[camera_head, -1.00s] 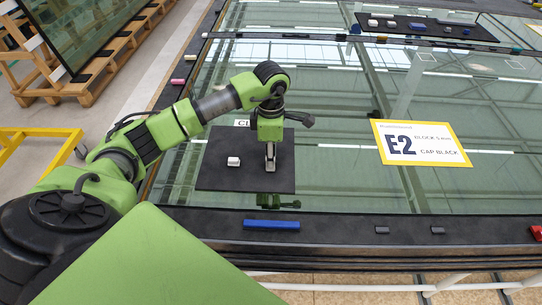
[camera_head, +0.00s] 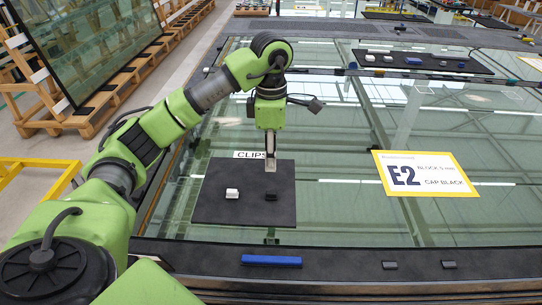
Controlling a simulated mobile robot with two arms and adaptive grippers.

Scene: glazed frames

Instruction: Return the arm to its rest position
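My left arm reaches in from the left, and its gripper (camera_head: 270,166) points down above the far part of a black mat (camera_head: 213,208). Its fingers are seen edge-on, so I cannot tell whether they are open or shut. No held object shows at the fingertips. A small black block (camera_head: 271,196) lies on the mat below the fingertips, apart from them. A white block (camera_head: 232,193) lies on the mat to its left. My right gripper is not in view.
A "CLIPS" label (camera_head: 249,154) lies at the mat's far edge. A large glass sheet (camera_head: 340,215) carries an E2 sign (camera_head: 426,174). The front rail holds a blue bar (camera_head: 271,261) and two small dark blocks (camera_head: 390,265). A second mat (camera_head: 436,67) with small parts lies at the far right.

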